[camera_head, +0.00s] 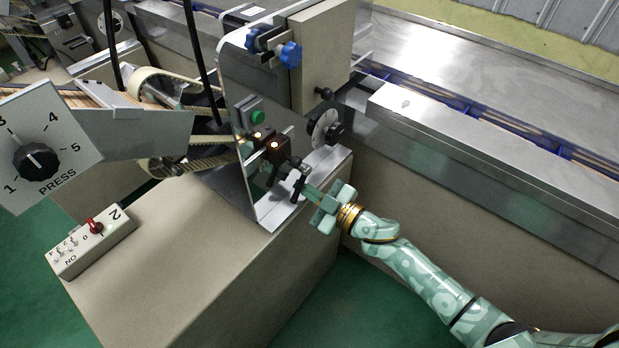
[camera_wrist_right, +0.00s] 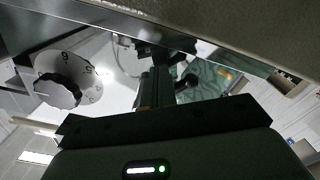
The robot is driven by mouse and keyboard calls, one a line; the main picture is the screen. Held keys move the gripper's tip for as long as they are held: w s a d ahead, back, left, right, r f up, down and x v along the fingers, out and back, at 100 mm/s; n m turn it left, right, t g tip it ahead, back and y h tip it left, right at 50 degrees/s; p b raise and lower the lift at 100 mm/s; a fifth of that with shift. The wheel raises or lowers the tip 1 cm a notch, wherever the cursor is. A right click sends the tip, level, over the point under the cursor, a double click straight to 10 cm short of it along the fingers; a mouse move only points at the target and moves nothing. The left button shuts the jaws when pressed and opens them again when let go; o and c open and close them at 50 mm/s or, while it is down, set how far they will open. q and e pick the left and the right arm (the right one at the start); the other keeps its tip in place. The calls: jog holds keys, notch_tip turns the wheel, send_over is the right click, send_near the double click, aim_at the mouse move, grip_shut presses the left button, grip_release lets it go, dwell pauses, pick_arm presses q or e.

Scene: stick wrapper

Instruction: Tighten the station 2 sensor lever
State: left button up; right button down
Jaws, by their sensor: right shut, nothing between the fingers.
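The sensor (camera_head: 276,148) is a dark block with lit orange lights, mounted on the upright metal plate. Below and to its right is a small black lever (camera_head: 299,184). My right gripper (camera_head: 310,191) is shut and empty, its fingertips close beside the lever; I cannot tell whether they touch. In the right wrist view the gripper fingers (camera_wrist_right: 156,88) point up the picture, and a black knobbed lever (camera_wrist_right: 187,82) shows just right of them. The fingers partly hide the parts behind. My left gripper is not in view.
A numbered dial with a black knob (camera_head: 323,130) sits right of the sensor; it also shows in the wrist view (camera_wrist_right: 60,88). A green button (camera_head: 257,117) is above. A switch box marked 2 (camera_head: 92,240) rests on the beige cabinet (camera_head: 200,265). Blue knobs (camera_head: 290,54) stick out higher up.

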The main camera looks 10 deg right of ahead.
jog(key=shift+a, duration=0.15)
jog(key=shift+s+a+r+p, duration=0.2)
jog(key=shift+s+a+p, duration=0.1)
jog(key=shift+p, duration=0.1)
dwell(0.5)
jog(key=shift+s+a+r+p, duration=0.2)
jog(key=shift+s+a+p, duration=0.05)
jog(key=shift+a+p, duration=0.15)
jog(key=shift+s+a+r+p, duration=0.25)
jog(key=shift+r+p, duration=0.15)
jog(key=shift+p, duration=0.1)
jog(key=shift+r, duration=0.1)
dwell(0.4)
